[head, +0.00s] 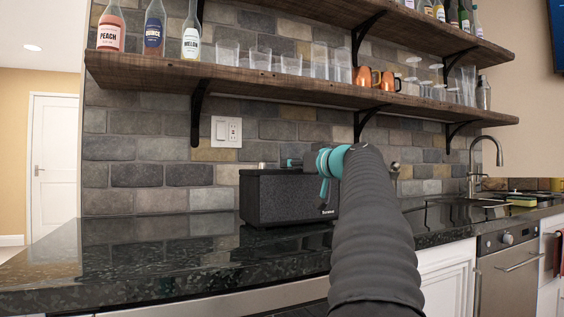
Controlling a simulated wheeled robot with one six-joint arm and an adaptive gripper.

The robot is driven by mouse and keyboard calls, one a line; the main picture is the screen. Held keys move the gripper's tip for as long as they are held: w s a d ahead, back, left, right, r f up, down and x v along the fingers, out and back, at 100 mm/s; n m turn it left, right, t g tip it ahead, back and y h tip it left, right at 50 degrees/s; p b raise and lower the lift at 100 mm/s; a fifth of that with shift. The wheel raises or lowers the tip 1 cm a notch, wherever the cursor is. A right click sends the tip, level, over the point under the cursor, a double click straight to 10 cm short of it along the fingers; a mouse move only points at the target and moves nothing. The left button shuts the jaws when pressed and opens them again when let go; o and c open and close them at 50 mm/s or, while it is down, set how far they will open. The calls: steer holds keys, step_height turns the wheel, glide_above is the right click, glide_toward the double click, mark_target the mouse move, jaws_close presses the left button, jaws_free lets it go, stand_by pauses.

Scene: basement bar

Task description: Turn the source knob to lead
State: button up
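A black box speaker (278,198) with a grille front and small white lettering stands on the dark counter. A small light knob (262,166) shows on its top toward the left. I cannot read any knob label, so I cannot tell which one is the source knob or where it points.
The glossy black counter (130,256) is clear left of the speaker. A wooden shelf (230,80) with glasses and bottles hangs above. A wall switch plate (226,132) is behind to the left. A sink tap (485,160) stands to the right.

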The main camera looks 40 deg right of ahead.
steer(key=shift+w+p, duration=0.35)
steer(key=shift+w, duration=1.85)
